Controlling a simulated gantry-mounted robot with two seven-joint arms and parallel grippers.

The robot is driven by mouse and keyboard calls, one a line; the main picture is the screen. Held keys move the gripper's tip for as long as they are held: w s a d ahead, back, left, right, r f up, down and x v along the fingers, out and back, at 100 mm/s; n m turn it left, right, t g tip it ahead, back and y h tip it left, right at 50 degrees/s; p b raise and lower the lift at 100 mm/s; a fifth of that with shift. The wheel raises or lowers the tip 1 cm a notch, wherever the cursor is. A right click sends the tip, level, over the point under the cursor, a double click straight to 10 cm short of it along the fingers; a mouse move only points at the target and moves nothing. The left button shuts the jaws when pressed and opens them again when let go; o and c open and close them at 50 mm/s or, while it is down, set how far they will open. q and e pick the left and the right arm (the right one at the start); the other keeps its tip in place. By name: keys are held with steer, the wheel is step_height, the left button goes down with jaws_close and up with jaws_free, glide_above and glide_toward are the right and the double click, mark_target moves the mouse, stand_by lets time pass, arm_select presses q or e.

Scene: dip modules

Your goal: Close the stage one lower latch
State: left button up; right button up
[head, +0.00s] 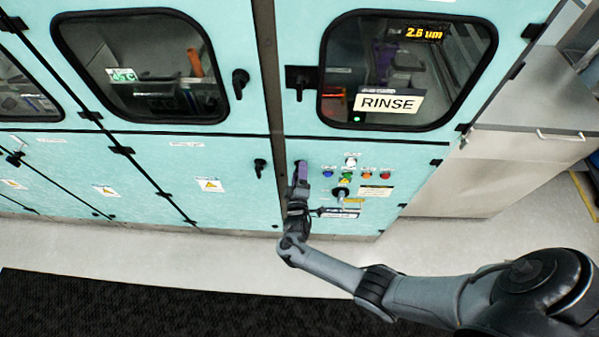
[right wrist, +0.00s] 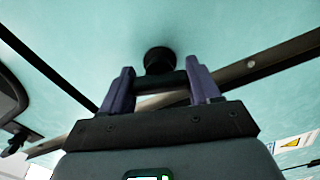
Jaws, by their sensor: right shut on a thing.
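My right gripper (head: 300,172) is at the lower teal panel under the RINSE window, by that panel's left edge. In the right wrist view its two purple fingers (right wrist: 160,88) stand on either side of a black latch (right wrist: 158,60). The latch has a round base on the teal panel and a dark handle between the fingers, and the gripper is shut on it. In the head view the gripper hides this latch. I cannot read a stage label on it. My left gripper is not in view.
A black lower latch (head: 260,167) on the panel to the left stands upright. Coloured buttons (head: 347,175) and a black knob (head: 340,192) sit close to the right of my gripper. The floor in front is clear.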

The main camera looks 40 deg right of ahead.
steer(key=shift+n+p, duration=0.4)
steer(key=shift+n, duration=1.6)
steer(key=o, duration=1.1)
steer(key=shift+c, duration=0.2)
steer(key=v, duration=1)
steer(key=shift+s+a+p, duration=0.25)
steer(key=shift+a+p, duration=0.05)
steer(key=shift+p, duration=0.15)
